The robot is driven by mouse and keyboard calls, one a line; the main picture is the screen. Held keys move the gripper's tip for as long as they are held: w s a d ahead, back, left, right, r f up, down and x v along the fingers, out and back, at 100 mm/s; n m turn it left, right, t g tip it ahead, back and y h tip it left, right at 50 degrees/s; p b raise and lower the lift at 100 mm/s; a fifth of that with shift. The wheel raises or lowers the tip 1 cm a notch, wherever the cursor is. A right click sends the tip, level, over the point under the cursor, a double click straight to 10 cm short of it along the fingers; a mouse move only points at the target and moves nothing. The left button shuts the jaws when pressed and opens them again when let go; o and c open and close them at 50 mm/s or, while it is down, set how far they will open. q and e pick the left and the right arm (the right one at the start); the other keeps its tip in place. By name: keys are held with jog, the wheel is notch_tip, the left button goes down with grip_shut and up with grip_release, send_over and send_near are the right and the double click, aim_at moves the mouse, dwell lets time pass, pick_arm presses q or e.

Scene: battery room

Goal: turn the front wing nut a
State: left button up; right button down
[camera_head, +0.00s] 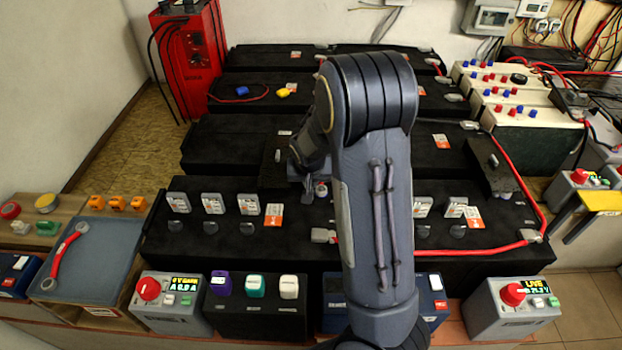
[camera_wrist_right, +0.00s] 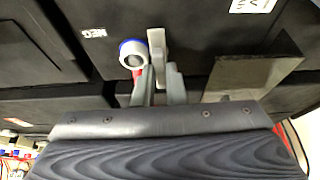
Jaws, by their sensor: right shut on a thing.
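My right gripper (camera_head: 307,180) reaches down between the black battery blocks in the middle of the head view, partly hidden by my own arm. In the right wrist view its two grey fingers (camera_wrist_right: 160,82) are closed on a narrow upright grey tab, which looks like the front wing nut a (camera_wrist_right: 158,45). The tab stands above the black battery top. Just left of it is a round post (camera_wrist_right: 133,50) with a white and blue ring and red below. In the head view I cannot make out the wing nut clearly. My left gripper is not in view.
A black battery block (camera_head: 160,240) with several grey tabs lies in front of the gripper. A red cable (camera_head: 470,250) runs along its right part. A grey meter box (camera_head: 500,310) stands front right, a blue-grey tray (camera_head: 100,255) at left, a red charger (camera_head: 190,50) behind.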

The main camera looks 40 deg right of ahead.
jog(key=shift+m, duration=0.3)
jog(key=c, duration=1.5)
grip_release()
jog(key=p+v, duration=0.1)
jog(key=v, duration=0.6)
jog(key=shift+s+a+r+p, duration=0.1)
jog(key=shift+a+r+p, duration=0.05)
jog(key=shift+r+p, duration=0.2)
